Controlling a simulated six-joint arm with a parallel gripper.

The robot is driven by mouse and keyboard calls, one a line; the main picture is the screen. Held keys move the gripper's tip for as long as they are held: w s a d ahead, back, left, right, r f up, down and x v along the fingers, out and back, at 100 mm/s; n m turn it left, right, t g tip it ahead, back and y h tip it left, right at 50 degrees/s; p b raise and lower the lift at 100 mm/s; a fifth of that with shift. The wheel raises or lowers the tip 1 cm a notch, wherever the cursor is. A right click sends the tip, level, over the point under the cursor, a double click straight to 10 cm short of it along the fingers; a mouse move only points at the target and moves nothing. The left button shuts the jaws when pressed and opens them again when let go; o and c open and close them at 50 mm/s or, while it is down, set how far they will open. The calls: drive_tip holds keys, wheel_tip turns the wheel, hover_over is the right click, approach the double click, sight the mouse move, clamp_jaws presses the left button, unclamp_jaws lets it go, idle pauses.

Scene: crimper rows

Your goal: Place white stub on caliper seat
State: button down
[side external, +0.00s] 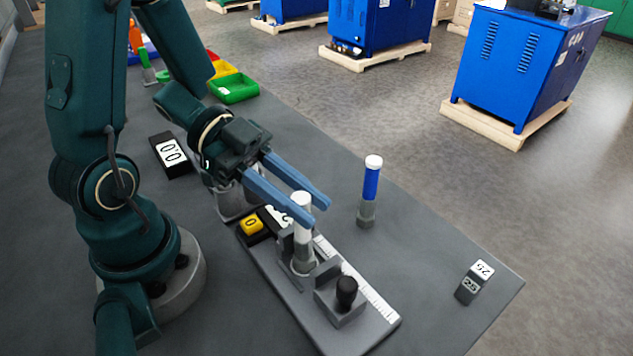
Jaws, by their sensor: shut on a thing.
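The white stub (303,245) is an upright white cylinder. My gripper (313,211) has two blue fingers, shut on the stub near its top. The stub's lower end is at the seat (301,267) of the grey caliper fixture, between the grey jaw pieces. I cannot tell whether its bottom touches the seat. The caliper (270,275) is a long grey plate with a white ruler strip, a yellow button marked 0, and a block with a black knob (346,290) at its near end.
A blue post with a white top (371,185) stands on a grey base right of the caliper. A block marked 25 (473,283) lies near the table's right corner.

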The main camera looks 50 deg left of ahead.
drive_tip(key=c, duration=0.7)
unclamp_jaws()
drive_tip(key=shift+f, duration=0.1)
